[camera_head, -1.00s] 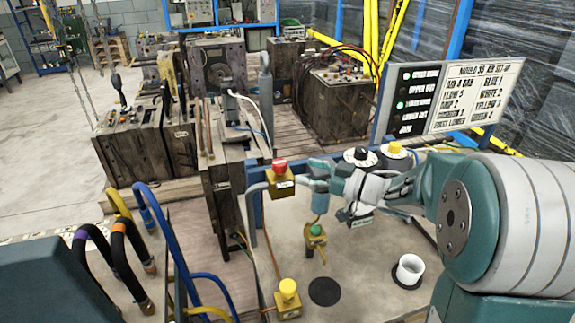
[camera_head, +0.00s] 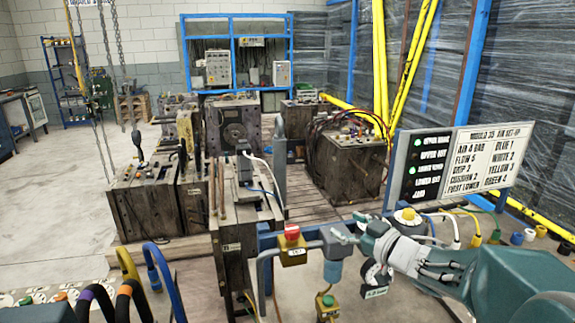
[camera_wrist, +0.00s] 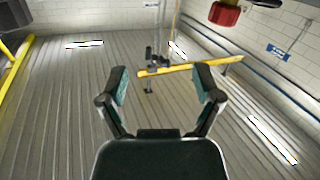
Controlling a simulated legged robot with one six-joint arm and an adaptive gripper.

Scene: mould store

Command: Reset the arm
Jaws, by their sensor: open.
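My gripper (camera_wrist: 162,82) is open in the wrist view. Its two dark fingers with teal pads stand wide apart, with nothing between them. In the head view my teal and pale grey arm comes in from the lower right. Its wrist end is by the bench fittings below the sign board (camera_head: 462,165). From the head view alone I cannot make out the fingertips clearly. The wrist view looks up at a ribbed ceiling (camera_wrist: 70,90) with a yellow beam (camera_wrist: 190,69) and strip lights.
A red-topped yellow button box (camera_head: 292,246) and a blue-grey cylinder (camera_head: 333,258) stand left of my wrist. Coloured hoses (camera_head: 155,275) rise at lower left. Wooden-sided moulds (camera_head: 352,165) stand behind. A red object (camera_wrist: 224,14) is at the wrist view's top right. Open floor (camera_head: 60,195) lies left.

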